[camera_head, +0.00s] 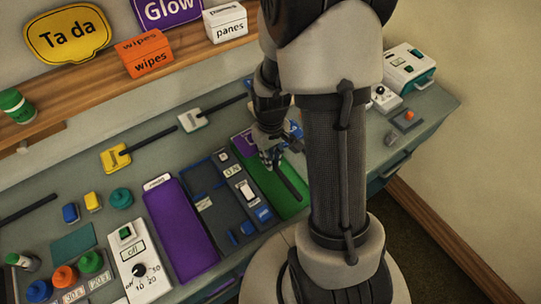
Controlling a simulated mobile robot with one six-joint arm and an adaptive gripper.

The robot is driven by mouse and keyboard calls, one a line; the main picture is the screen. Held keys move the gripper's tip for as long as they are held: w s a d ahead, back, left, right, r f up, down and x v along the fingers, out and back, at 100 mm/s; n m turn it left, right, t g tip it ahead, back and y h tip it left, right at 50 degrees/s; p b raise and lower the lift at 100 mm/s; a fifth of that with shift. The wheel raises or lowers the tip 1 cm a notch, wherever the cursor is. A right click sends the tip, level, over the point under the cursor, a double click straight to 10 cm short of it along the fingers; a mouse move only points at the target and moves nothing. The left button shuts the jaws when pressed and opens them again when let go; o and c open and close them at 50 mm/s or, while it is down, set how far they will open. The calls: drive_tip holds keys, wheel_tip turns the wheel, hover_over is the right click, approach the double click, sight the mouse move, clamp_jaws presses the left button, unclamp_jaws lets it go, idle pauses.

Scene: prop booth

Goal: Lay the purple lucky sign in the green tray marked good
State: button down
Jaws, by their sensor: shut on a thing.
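My gripper (270,158) is shut on the dark handle of a purple sign, beside and partly over the green tray (288,203). The purple head of the sign (246,142) shows just left of my gripper, at the tray's far end. Its dark stick runs toward the near right over the green floor. Its wording cannot be read. Whether the sign touches the tray floor cannot be told. My arm hides the right side of the tray, and I see no readable tray label.
A dark panel with switches (222,212) and a purple tray (180,238) lie left of the green tray. A yellow sign (115,158) and a white sign (194,120) lie behind. A shelf carries an orange wipes box (148,54). A white device (407,70) stands far right.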

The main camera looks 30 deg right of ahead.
drive_tip(key=shift+f+b, duration=0.35)
drive_tip(key=shift+f, duration=0.05)
idle(1.0)
drive_tip(key=shift+f+b, duration=0.6)
drive_tip(key=shift+f, duration=0.15)
drive_tip(key=shift+f+b, duration=0.75)
drive_tip(key=shift+f, duration=0.25)
idle(1.7)
drive_tip(key=c, duration=1.5)
unclamp_jaws()
drive_tip(key=shift+c, duration=0.2)
drive_tip(key=shift+o, duration=0.9)
drive_tip(key=shift+r, duration=0.1)
drive_tip(key=shift+r+p, duration=3.2)
drive_tip(key=shift+r, duration=0.7)
